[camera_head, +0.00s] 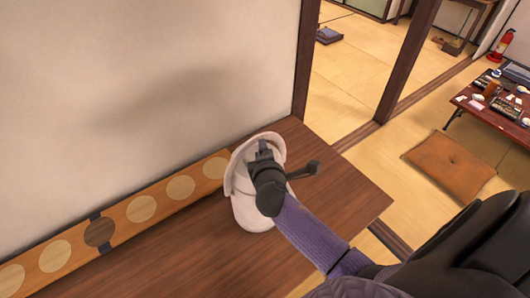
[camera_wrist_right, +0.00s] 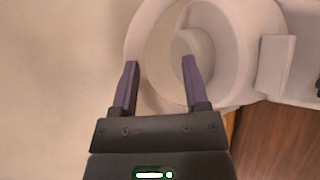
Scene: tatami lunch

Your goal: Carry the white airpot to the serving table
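The white airpot (camera_head: 250,208) stands on a brown wooden counter (camera_head: 180,265) near the wall. Its round top and curved white rim or handle (camera_wrist_right: 133,45) fill the upper middle of the right wrist view. My right gripper (camera_head: 264,150) is over the airpot's top and hides part of it. In the wrist view its two purple fingers (camera_wrist_right: 159,72) are spread apart, with white and beige airpot parts behind and between them. I cannot tell whether either finger touches it. My left gripper is not in view. Which table is the serving table is not clear.
A wooden board with round inlays (camera_head: 141,208) lies along the wall at the counter's back. Beyond dark posts, a low table (camera_head: 515,127) holds dishes and boxes. A brown cushion (camera_head: 450,165) lies on tatami. A red fire extinguisher (camera_head: 502,45) stands far right.

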